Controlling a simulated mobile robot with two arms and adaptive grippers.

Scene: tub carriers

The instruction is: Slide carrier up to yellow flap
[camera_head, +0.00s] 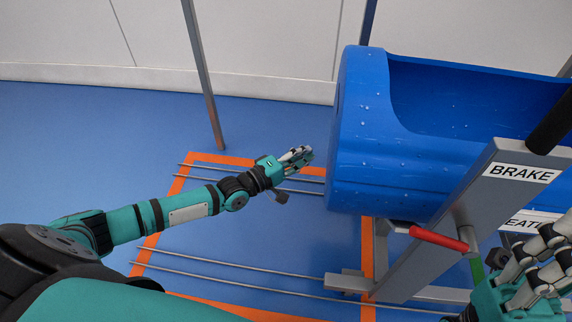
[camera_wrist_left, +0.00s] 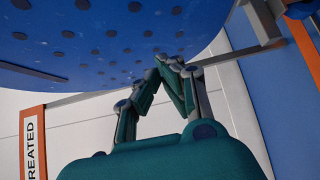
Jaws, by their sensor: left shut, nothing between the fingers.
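The carrier is a large blue tub (camera_head: 375,140) on a grey frame (camera_head: 435,245) with a BRAKE label and a red handle (camera_head: 438,238). It stands over thin floor rails at the right of the head view. My left gripper (camera_head: 299,156) is shut and empty, just left of the tub's rounded end, with a small gap showing. In the left wrist view its fingertips (camera_wrist_left: 172,66) come together below a blue surface with dark spots (camera_wrist_left: 110,35). My right gripper (camera_head: 540,265) is at the lower right, partly cut off, beside the frame. No yellow flap shows.
Thin metal rails (camera_head: 230,270) run along the blue floor inside an orange outline (camera_head: 150,240). A grey post (camera_head: 203,75) stands behind my left arm. A lettered sign (camera_wrist_left: 33,145) shows in the left wrist view. The floor at far left is clear.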

